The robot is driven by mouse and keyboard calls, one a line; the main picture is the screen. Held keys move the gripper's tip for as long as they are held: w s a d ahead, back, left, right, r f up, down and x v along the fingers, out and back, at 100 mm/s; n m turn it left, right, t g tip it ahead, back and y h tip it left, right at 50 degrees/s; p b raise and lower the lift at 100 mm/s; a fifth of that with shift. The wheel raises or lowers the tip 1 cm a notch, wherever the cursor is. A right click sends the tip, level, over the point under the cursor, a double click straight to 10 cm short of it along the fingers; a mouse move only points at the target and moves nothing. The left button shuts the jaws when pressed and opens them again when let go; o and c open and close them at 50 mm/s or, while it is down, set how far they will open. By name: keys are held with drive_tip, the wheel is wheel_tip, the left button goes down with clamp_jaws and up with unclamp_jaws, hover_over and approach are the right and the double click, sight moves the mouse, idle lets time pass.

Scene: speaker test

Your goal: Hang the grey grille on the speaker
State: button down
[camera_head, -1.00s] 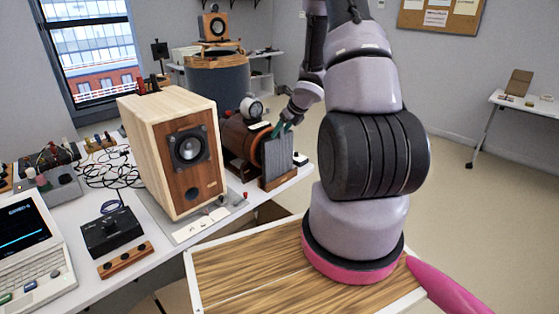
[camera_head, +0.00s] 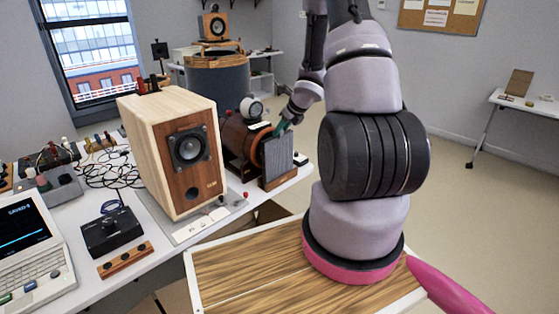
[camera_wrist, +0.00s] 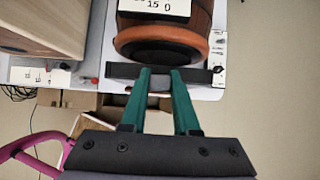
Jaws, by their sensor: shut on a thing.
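The grey grille (camera_head: 278,158) is a flat, ribbed panel standing upright at the table's right edge. Its lower part is in a wooden holder (camera_head: 280,182). My gripper (camera_head: 283,126) is over its top edge, with the green fingers shut on it. In the wrist view the grille shows as a dark bar (camera_wrist: 120,71) seen from above, gripped at its middle by my gripper (camera_wrist: 160,76). The speaker (camera_head: 168,155) is a pale wooden box left of the grille, its brown front and dark round driver uncovered. The grille and the speaker are apart.
A brown drum-shaped device (camera_head: 237,135) with an orange ring stands close behind the grille. A laptop (camera_head: 35,265), a black box (camera_head: 110,232) and cables crowd the table's left. A wood-topped surface (camera_head: 250,270) lies in front, under my arm.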

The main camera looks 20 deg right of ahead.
drive_tip(key=shift+w+d+r, duration=0.1)
drive_tip(key=shift+r, duration=2.85)
